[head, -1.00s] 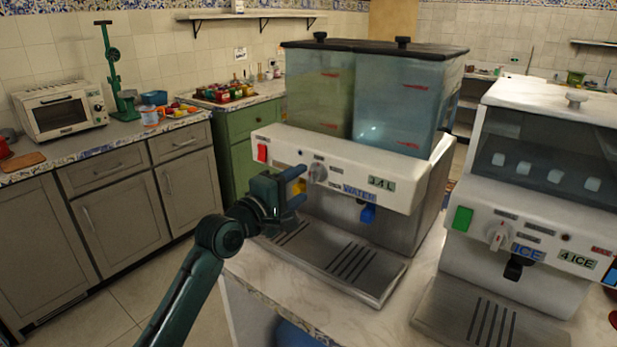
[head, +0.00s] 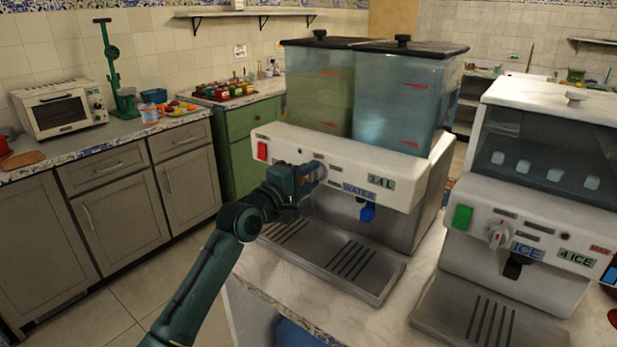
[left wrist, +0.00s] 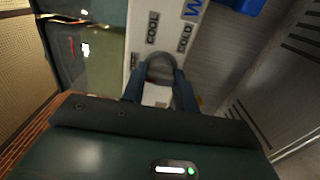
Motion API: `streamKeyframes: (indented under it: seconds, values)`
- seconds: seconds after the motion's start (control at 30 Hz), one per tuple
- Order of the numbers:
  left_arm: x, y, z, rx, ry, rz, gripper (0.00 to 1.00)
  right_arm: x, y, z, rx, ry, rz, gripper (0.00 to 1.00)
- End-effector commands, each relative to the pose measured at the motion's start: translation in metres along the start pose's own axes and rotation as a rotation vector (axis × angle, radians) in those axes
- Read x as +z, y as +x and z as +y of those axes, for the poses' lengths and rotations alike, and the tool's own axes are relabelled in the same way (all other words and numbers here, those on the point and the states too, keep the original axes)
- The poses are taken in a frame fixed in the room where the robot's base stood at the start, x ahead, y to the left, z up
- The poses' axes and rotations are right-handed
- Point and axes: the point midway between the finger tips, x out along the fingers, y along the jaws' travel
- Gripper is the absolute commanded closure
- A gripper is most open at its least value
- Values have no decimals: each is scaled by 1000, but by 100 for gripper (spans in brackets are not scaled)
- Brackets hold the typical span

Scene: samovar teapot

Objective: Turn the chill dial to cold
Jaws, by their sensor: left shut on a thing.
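The chill dial is a round knob on the white front panel of the water dispenser (head: 405,167). In the left wrist view the dial (left wrist: 160,70) sits between my left gripper's fingers, with the labels COOL and COLD printed around it. A third label is partly covered by the gripper. My left gripper (head: 317,172) is at the panel, shut on the dial; it also shows in the left wrist view (left wrist: 160,84). Which label the dial points to cannot be told. My right gripper is not in view.
A blue tap (head: 368,212) hangs under the WATER label, right of my gripper. A drip tray (head: 335,262) lies below. An ice machine (head: 540,210) with its own dial (head: 499,234) stands at the right. A counter with a toaster oven (head: 62,108) is at the left.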

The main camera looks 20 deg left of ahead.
Motion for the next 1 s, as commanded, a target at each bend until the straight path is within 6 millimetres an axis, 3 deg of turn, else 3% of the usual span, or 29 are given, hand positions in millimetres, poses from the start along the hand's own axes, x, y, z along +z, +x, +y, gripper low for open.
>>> streamKeyframes:
  seconds: [0.2,0.57,1.0]
  values:
    - [0,0,0,-1,0,0,93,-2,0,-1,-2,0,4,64]
    - [0,0,1,-1,68,0,93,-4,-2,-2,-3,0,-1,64]
    - [-1,0,1,-3,425,0,93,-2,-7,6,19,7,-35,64]
